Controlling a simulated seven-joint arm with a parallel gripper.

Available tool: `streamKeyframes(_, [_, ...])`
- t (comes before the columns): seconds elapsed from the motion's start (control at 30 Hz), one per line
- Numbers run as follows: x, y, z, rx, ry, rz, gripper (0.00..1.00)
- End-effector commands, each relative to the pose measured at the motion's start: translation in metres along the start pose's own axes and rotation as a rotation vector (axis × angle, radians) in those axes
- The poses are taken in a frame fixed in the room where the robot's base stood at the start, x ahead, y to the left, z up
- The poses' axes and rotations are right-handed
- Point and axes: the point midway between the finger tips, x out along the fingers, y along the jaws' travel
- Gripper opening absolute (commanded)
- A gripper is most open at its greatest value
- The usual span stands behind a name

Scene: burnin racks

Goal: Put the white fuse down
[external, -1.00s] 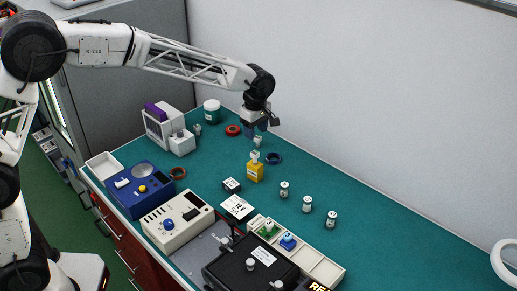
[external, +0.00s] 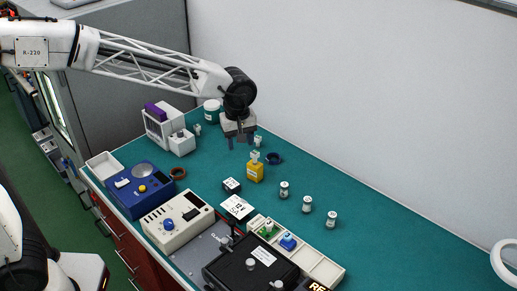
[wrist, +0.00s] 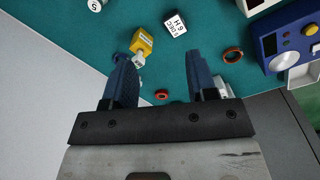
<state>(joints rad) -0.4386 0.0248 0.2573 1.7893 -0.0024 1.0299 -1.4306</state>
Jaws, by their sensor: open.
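A small white piece, apparently the white fuse (external: 257,141), stands on the teal bench top just right of my gripper (external: 240,141) in the external view. My gripper is open, fingers pointing down, with nothing between them, above the bench. In the wrist view my gripper (wrist: 165,82) shows both blue fingers spread apart. A yellow block (external: 255,172) with a white top stands in front of the fuse; it also shows beside the left finger in the wrist view (wrist: 143,40). Another small white piece (external: 197,129) stands left of the gripper; whether it is a fuse is unclear.
A white machine (external: 168,133) and a white jar (external: 211,112) stand at the back left. A dark blue ring (external: 274,158) lies right of the yellow block. Several small vials (external: 307,204) stand to the right. A red ring (wrist: 162,95) lies beyond the fingers.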

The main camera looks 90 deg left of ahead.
Motion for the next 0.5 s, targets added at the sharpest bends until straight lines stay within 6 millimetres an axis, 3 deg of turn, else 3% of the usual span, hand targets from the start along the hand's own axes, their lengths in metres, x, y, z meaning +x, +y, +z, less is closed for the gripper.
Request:
streamKeyframes(0.03, [-0.015, -0.014, 0.014, 0.06, 0.002, 0.017, 0.52])
streamKeyframes(0.2, [-0.034, -0.059, 0.053, 0.272, 0.005, 0.04, 0.52])
streamKeyframes(0.5, [-0.053, -0.144, 0.11, 0.645, 0.015, 0.075, 0.52])
